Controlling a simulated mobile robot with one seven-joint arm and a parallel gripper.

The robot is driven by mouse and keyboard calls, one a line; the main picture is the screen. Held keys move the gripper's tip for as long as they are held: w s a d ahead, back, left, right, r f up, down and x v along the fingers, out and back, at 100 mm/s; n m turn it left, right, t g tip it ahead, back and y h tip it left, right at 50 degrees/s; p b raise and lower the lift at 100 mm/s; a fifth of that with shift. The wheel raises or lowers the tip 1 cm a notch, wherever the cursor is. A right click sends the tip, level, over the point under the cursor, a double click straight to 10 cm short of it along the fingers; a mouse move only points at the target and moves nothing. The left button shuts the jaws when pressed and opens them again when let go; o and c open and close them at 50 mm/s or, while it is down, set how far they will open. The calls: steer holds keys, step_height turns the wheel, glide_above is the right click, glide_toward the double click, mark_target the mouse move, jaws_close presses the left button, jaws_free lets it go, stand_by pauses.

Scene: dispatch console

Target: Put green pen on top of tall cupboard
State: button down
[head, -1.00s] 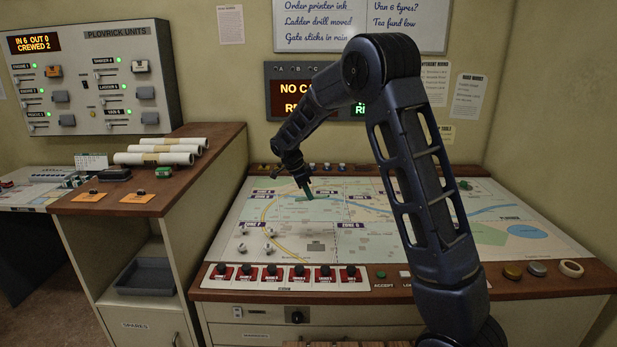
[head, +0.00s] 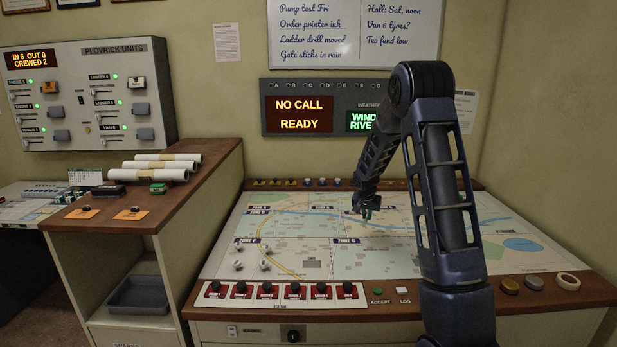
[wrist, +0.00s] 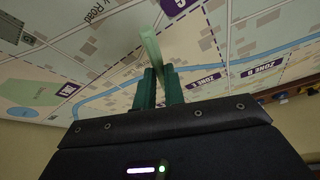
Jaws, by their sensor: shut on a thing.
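In the wrist view my gripper (wrist: 159,80) is shut on the green pen (wrist: 151,48), a pale green bar that sticks out past the dark green fingertips. In the head view the pen is too small and dark to make out clearly. The cupboard with the brown wooden top (head: 176,196), which seems to be the tall cupboard, stands left of the map table and higher than it, apart from my gripper.
Several paper rolls (head: 150,174) lie across the back of the cupboard top. A green block (head: 158,188), a dark block (head: 107,191) and orange cards (head: 133,214) also lie there. The top's front right part is bare. White markers (head: 239,251) stand on the map.

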steer(key=d+n, duration=0.1)
steer(key=d, duration=0.3)
step_height(320, 180, up, 10)
steer(key=n+y, duration=0.2)
steer(key=n, duration=0.2)
glide_above(386, 260)
steer(key=s, duration=0.2)
steer(key=shift+t, duration=0.3)
step_height(386, 260, down, 20)
steer(key=shift+w+r, duration=0.1)
steer(key=shift+r, duration=0.15)
steer(key=shift+f, duration=0.15)
steer(key=c, duration=1.5)
jaws_free()
